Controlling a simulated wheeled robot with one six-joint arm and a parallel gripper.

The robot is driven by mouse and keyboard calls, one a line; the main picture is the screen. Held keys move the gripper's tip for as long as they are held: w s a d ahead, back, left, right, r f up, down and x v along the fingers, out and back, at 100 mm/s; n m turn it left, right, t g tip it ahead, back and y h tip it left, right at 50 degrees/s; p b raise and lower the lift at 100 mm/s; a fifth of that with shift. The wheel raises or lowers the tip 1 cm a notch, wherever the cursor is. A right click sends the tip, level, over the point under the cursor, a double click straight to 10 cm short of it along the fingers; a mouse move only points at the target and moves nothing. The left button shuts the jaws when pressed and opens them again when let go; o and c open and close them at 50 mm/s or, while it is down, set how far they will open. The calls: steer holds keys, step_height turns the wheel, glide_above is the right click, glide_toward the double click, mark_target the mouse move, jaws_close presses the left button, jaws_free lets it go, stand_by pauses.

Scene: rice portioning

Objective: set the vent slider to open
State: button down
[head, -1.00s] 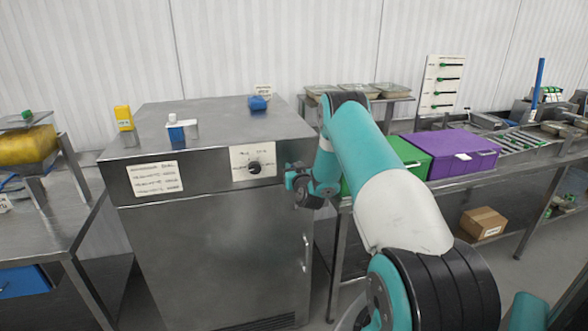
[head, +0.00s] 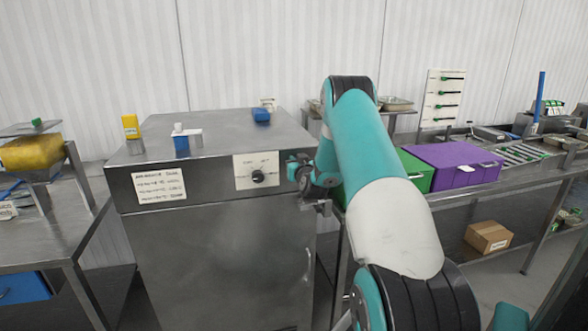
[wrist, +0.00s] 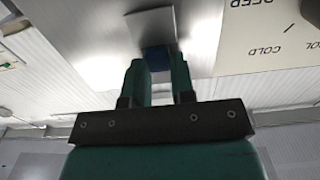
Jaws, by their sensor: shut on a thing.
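My gripper (head: 292,168) is at the right end of the steel cabinet's front panel, just right of the dial label. In the wrist view its two green fingers (wrist: 158,75) are shut on a small blue piece (wrist: 157,60). A bare metal plate (wrist: 153,22) lies against the blue piece. The head view does not show the piece clearly behind my gripper. I see no open or shut marking, so I cannot tell its setting or confirm that it is the vent slider.
A black dial (head: 258,177) sits on the cabinet panel; its label (wrist: 270,35) shows in the wrist view. A blue block (head: 261,115) and a yellow block (head: 131,126) stand on the cabinet top (head: 222,128). Green (head: 416,172) and purple (head: 455,163) boxes stand on the right bench.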

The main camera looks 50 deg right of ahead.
steer(key=shift+r, duration=0.3)
steer(key=c, duration=1)
jaws_free()
steer(key=shift+o, duration=0.2)
steer(key=shift+f, duration=0.1)
steer(key=b+v, duration=1.5)
steer(key=v, duration=0.2)
steer(key=shift+s+a, duration=0.15)
